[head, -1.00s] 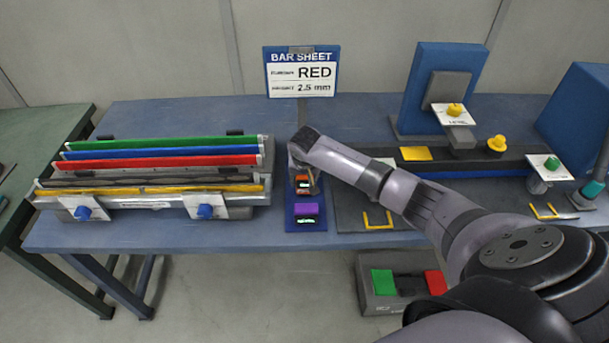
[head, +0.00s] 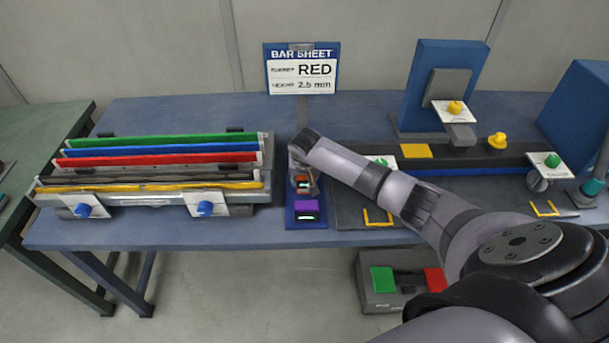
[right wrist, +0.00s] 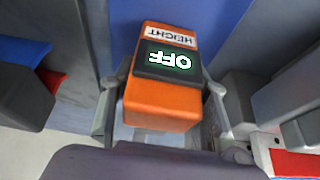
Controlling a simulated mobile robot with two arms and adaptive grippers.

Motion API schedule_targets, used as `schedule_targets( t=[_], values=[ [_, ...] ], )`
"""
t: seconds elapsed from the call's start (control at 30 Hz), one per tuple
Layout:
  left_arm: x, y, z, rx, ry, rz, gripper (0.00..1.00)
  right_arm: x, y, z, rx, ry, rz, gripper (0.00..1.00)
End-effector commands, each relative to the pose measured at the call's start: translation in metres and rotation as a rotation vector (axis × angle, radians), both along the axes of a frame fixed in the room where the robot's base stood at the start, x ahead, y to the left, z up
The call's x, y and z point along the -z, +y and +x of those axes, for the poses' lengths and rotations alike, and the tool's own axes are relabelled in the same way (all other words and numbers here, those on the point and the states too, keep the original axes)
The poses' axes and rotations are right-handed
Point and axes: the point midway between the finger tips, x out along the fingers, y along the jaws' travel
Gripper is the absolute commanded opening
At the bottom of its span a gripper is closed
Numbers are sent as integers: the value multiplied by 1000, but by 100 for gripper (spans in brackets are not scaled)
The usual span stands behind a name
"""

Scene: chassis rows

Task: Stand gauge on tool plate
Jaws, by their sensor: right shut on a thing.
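The orange gauge (right wrist: 165,105) has a white HEIGHT label and a dark screen reading OFF. In the right wrist view it sits between the fingers of my right gripper (right wrist: 163,115), which is shut on it. In the head view the gauge (head: 303,184) shows at the tip of my right gripper (head: 303,175), over the back part of the blue tool plate (head: 291,218). I cannot tell whether its base touches the plate. A purple gauge (head: 307,207) with a lit screen stands on the plate's front part. My left gripper is not in view.
A fixture with green, blue, red (head: 160,159), black and yellow bars lies left of the plate. A sign (head: 302,71) reading RED, 2.5 mm stands behind. On the right are a blue upright stand (head: 445,60) and a dark rail. A grey box (head: 375,300) lies below the table.

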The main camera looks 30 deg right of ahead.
Motion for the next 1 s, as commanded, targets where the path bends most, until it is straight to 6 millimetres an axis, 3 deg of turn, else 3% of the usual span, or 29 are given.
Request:
schedule_targets(
  t=[0.2, 0.23, 0.5, 0.6, 1.0],
  values=[
    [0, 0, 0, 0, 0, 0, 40, 1, 0, 0, -1, 2, -1, 2],
    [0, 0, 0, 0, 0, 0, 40, 1, 0, 0, -1, 2, -1, 43],
    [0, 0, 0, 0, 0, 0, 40, 1, 0, 0, -1, 2, -1, 61],
    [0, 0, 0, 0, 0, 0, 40, 1, 0, 0, -1, 2, -1, 66],
    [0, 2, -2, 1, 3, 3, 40, -6, 2, -3, -2, 0, 0, 66]
  ],
)
